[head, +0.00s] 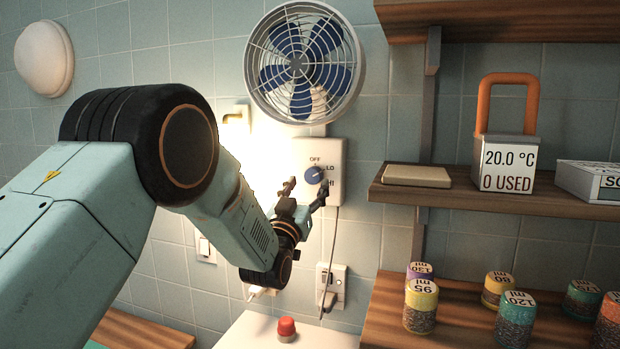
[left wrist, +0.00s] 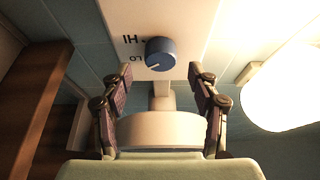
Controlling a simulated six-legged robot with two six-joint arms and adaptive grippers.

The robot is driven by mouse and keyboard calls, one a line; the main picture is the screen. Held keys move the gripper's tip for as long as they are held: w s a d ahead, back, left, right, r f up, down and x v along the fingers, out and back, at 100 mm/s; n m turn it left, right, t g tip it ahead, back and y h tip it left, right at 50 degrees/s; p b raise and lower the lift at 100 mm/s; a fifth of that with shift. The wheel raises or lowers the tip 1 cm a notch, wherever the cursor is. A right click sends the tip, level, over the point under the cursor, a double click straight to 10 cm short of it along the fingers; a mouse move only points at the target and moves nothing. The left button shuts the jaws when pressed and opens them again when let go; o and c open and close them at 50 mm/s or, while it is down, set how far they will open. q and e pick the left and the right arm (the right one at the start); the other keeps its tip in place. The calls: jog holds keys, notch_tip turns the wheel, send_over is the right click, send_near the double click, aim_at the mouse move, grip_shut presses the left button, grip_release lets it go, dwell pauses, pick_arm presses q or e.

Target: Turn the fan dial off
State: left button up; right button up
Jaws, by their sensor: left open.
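The fan dial (head: 314,175) is a round blue knob on a white wall plate (head: 333,150) marked OFF, LO and HI, below the wall fan (head: 303,62). In the left wrist view the dial (left wrist: 160,52) is ahead of the fingertips, roughly centred between them, and its white mark appears to point toward LO. My left gripper (head: 304,191) is open and empty just below the dial in the head view, with its fingers apart. The fingers also show on both sides in the left wrist view (left wrist: 164,80), not touching the dial as far as I can see. My right gripper is out of view.
A lit wall lamp (head: 236,118) is left of the plate. A red button (head: 286,327) sits below. A cord hangs from the plate to a socket (head: 331,285).

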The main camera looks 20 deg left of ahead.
aim_at(310, 182)
pick_arm(q)
jog(key=w, duration=0.2)
jog(key=shift+w+a, duration=0.3)
jog(key=shift+w, duration=0.3)
jog(key=shift+s+d+r, duration=0.2)
jog(key=shift+d+r, duration=0.1)
jog(key=shift+d, duration=0.15)
jog(key=shift+s+r, duration=0.15)
jog(key=shift+s, duration=0.15)
jog(key=shift+w+a+f, duration=0.35)
jog(key=shift+w, duration=0.15)
jog(key=c, duration=0.4)
jog(key=shift+c, duration=0.9)
jog(key=shift+s+d+r, duration=0.1)
jog(key=shift+d, duration=0.25)
jog(key=c, duration=0.3)
jog(key=shift+a, duration=0.2)
jog(key=c, duration=0.3)
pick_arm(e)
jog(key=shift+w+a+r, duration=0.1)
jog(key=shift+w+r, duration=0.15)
